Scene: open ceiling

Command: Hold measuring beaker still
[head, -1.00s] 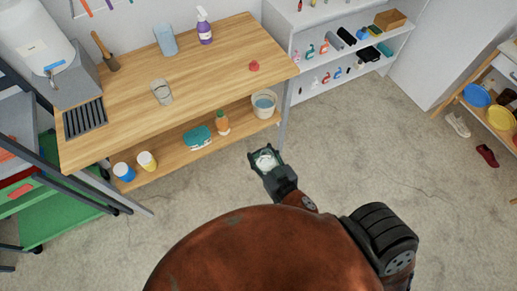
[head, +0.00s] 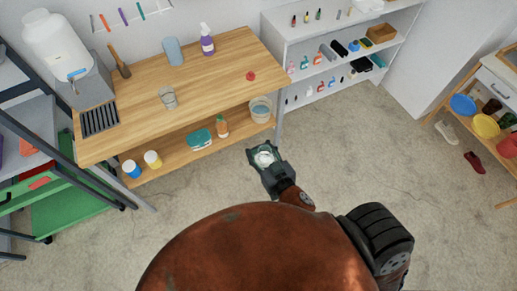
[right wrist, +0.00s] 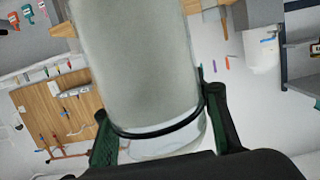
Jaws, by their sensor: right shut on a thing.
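My right gripper (head: 264,157) is shut on a clear, round vessel (head: 265,158), which I take to be the measuring beaker, above the open floor in front of the workbench. In the right wrist view the beaker (right wrist: 140,60) is a large translucent cylinder with a dark ring around it near the gripper. The right gripper's green-padded fingers (right wrist: 155,140) press on both sides of it. I cannot make out markings or its contents. A second clear glass vessel (head: 168,98) stands on the workbench. My left gripper is not in view.
A white shelf unit (head: 285,35) is behind. The floor right of my gripper is clear.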

